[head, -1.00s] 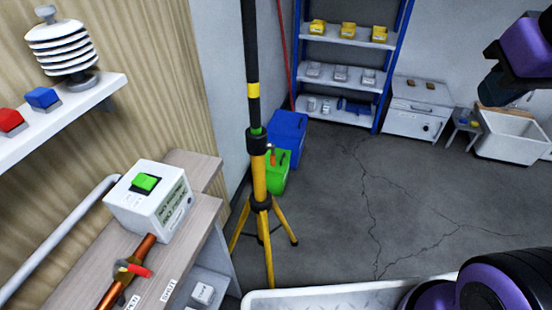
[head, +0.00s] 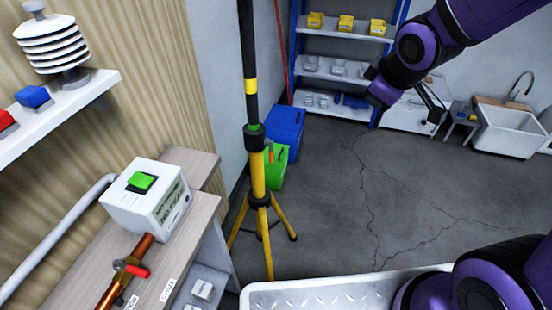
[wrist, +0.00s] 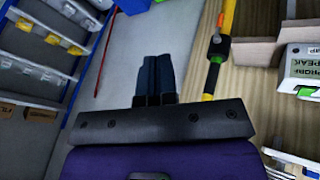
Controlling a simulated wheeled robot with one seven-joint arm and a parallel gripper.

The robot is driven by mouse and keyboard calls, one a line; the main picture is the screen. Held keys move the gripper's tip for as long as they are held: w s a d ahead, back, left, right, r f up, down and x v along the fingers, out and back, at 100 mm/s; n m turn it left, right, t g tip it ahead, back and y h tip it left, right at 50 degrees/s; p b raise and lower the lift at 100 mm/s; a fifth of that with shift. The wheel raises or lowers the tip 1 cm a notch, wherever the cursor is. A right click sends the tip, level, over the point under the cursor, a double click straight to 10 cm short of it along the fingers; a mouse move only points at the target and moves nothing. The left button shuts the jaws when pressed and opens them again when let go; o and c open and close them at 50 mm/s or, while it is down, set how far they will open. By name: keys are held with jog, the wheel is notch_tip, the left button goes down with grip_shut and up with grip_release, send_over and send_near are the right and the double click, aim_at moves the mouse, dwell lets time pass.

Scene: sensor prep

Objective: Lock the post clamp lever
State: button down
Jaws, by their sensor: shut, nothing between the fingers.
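The post (head: 258,175) is a black and yellow pole standing upright on a yellow tripod in the head view. Its black clamp collar (head: 254,138) sits below a green band. A small red-orange lever (head: 271,153) hangs down beside the collar on its right side. In the head view my arm is at the upper right, well away from the clamp.
A workbench (head: 190,215) with a white box (head: 148,195) and a copper pipe with a red-handled valve stands left of the post. Blue (head: 287,128) and green bins stand behind the post. A blue shelf rack and a sink (head: 505,130) are at the back. The floor right of the post is clear.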

aim_at(270, 152)
jog(key=w+a+f+n+g+y, duration=0.1)
jog(key=a+f+n+y, duration=0.1)
jog(key=a+f+n, duration=0.2)
jog(key=w+a+f+n+g+y, duration=0.1)
jog(key=a+f+n+y, duration=0.2)
jog(key=a+f, duration=0.7)
notch_tip(270, 152, down, 5)
jog(key=shift+f+n, duration=0.1)
jog(key=shift+n, duration=1.1)
jog(key=shift+w+a, duration=0.1)
jog(key=w+a+f, duration=0.5)
jog(key=w+f, duration=0.2)
jog(key=f, duration=0.1)
jog(key=shift+w+a, duration=0.25)
jog(key=shift+a, duration=0.1)
jog(key=shift+w+t, duration=0.1)
jog(key=shift+t, duration=0.2)
